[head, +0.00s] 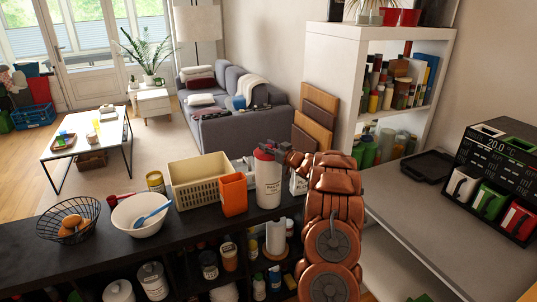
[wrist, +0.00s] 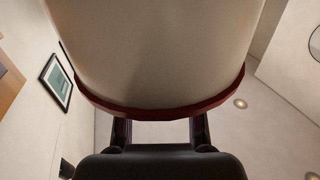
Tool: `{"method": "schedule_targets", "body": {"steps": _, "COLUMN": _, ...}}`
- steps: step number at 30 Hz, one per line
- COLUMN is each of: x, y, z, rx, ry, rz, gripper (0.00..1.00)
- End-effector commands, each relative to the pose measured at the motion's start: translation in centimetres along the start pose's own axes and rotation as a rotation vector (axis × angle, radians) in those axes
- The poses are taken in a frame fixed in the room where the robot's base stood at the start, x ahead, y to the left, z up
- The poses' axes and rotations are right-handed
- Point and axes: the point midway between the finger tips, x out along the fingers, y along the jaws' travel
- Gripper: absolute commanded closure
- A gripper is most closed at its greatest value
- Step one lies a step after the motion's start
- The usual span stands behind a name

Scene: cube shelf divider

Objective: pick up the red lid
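The red lid (head: 262,155) sits on top of a white canister (head: 268,185) with dark print, upright on the dark shelf top. My gripper (head: 273,149) is at the top of the canister, reaching in from the right at lid height. In the wrist view the pale canister wall (wrist: 155,50) fills the upper middle, with the dark red rim of the lid (wrist: 160,111) along its end. The two fingers of my gripper (wrist: 160,130) stand apart and run behind this rim. Their tips are hidden, so I cannot tell whether they press on the lid.
An orange container (head: 233,194) stands close left of the canister, with a cream basket (head: 198,180) beside it. A white bowl (head: 140,213) with a blue utensil and a wire basket (head: 68,220) are further left. The grey counter (head: 420,225) at right has clear room.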

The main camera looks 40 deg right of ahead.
Motion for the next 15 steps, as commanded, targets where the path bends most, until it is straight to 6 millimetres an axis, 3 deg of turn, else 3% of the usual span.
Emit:
{"method": "schedule_targets", "body": {"steps": 1, "x": 0.0, "y": 0.0, "z": -0.01, "rx": 0.0, "ry": 0.0, "rz": 0.0, "gripper": 0.72}}
{"method": "schedule_targets", "body": {"steps": 9, "x": 0.0, "y": -0.01, "z": -0.02, "rx": 0.0, "ry": 0.0, "rz": 0.0, "gripper": 1.0}}
{"method": "schedule_targets", "body": {"steps": 15, "x": 0.0, "y": -0.01, "z": -0.03, "rx": 0.0, "ry": 0.0, "rz": 0.0, "gripper": 1.0}}
